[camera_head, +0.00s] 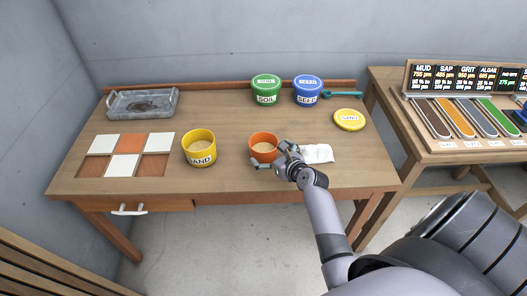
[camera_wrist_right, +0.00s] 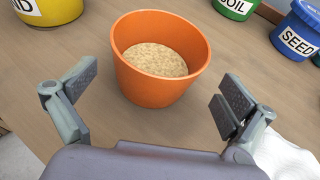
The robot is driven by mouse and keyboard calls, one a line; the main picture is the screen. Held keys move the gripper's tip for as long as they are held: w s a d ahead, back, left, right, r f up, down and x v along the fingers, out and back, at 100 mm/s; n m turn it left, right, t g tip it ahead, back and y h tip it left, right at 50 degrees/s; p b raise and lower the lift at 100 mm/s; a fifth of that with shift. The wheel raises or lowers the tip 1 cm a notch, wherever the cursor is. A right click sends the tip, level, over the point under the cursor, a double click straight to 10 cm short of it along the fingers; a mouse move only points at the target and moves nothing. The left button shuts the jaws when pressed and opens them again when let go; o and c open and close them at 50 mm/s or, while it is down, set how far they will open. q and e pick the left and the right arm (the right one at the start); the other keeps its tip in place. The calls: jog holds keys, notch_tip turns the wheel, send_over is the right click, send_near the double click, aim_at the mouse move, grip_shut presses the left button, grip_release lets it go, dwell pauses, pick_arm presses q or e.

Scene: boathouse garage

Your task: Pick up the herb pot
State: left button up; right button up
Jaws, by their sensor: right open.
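The herb pot appears as an orange pot (camera_head: 262,155) near the front middle of the wooden workbench. It stands upright and holds tan, grainy stuff; no plant shows in it. In the right wrist view the pot (camera_wrist_right: 150,85) sits just ahead, roughly between the two fingers. My right gripper (camera_head: 272,159) is open and empty at the pot's front right side in the head view. A gap shows between each finger and the pot in the wrist view, so it is not gripped. My left gripper is not in view.
A yellow SAND tub (camera_head: 199,152) stands left of the pot, a white cloth (camera_head: 317,153) lies right. Green SOIL (camera_head: 266,91) and blue SEED (camera_head: 308,91) tubs stand behind. A yellow lid (camera_head: 349,120), grey tray (camera_head: 142,103) and tile panel (camera_head: 125,142) share the workbench.

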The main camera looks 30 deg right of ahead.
aim_at(257, 146)
jog(key=x, duration=0.4)
jog(key=shift+w+a+f, duration=0.2)
jog(key=shift+r, duration=0.1)
jog(key=shift+c, duration=0.5)
jog(key=c, duration=1.3)
